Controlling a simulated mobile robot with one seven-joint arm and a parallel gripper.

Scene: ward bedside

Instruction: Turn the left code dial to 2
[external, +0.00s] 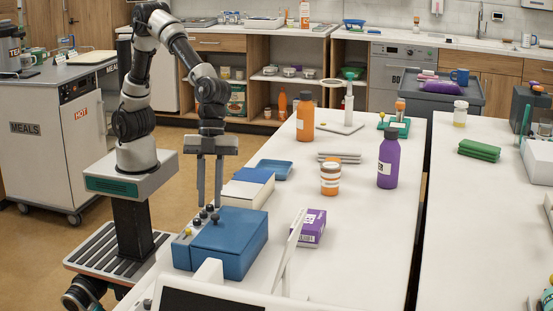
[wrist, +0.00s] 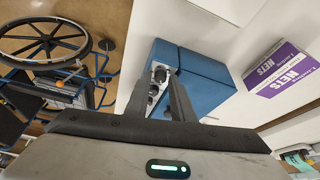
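A blue box (external: 229,244) stands at the front left of the white table, and it also shows in the wrist view (wrist: 205,75). Several small dark knobs (external: 206,215) sit on its left side, with a small yellow part (external: 187,232) at the near end. In the wrist view the knobs (wrist: 157,80) are on a pale panel, partly hidden by a finger. My gripper (external: 209,203) points down with its two fingers apart and nothing between them. Its tips are close to the knobs at the far end; I cannot tell if they touch. The dial markings are too small to read.
Orange (external: 305,120) and purple (external: 388,160) bottles stand farther back. A wheelchair (wrist: 50,50) is on the floor.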

